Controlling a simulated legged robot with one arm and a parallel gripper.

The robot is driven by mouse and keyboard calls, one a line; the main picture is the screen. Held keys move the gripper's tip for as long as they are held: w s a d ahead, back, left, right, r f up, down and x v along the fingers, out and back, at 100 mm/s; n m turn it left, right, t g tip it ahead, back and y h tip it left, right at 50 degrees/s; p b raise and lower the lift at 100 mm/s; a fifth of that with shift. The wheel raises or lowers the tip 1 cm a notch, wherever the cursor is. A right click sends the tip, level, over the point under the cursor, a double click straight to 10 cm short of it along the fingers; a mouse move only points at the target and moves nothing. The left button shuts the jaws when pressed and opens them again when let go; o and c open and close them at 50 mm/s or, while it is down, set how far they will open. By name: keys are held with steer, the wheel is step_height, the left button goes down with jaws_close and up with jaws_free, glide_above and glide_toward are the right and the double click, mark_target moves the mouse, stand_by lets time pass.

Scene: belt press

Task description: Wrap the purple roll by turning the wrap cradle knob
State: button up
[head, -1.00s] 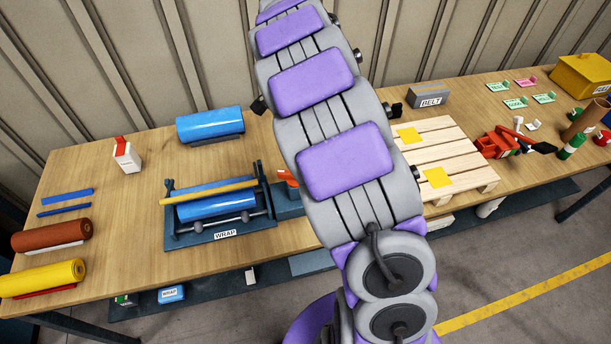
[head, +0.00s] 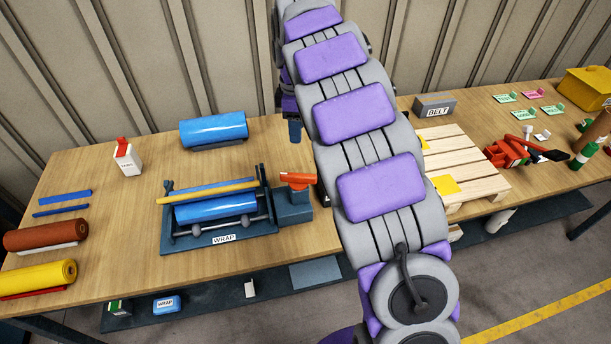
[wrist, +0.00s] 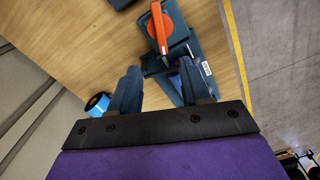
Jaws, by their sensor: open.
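The wrap cradle (head: 185,242) stands on the table, marked WRAP. In the head view the roll in it (head: 215,208) looks blue, under a yellow bar (head: 208,192). The orange-red knob (head: 298,179) sits on a dark block at the cradle's right end; it also shows in the wrist view (wrist: 161,28). My gripper (head: 295,131) is behind the knob in the head view. In the wrist view its two fingers (wrist: 160,71) are apart and empty, with the knob beyond them, untouched. A purple strip (wrist: 177,87) shows between the fingers, mostly hidden.
A blue roll (head: 213,130) lies behind the cradle. A white carton (head: 127,158), a brown roll (head: 46,236) and a yellow roll (head: 38,275) are at left. A wooden pallet (head: 470,158) and a BELT box (head: 434,106) stand right of my arm. The table around the carton is clear.

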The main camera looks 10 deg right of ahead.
mark_target(298, 174)
step_height(298, 174, down, 17)
steer(key=shift+f+b, duration=0.15)
steer(key=shift+b, duration=1.1)
steer(key=shift+c, duration=0.5)
jaws_close()
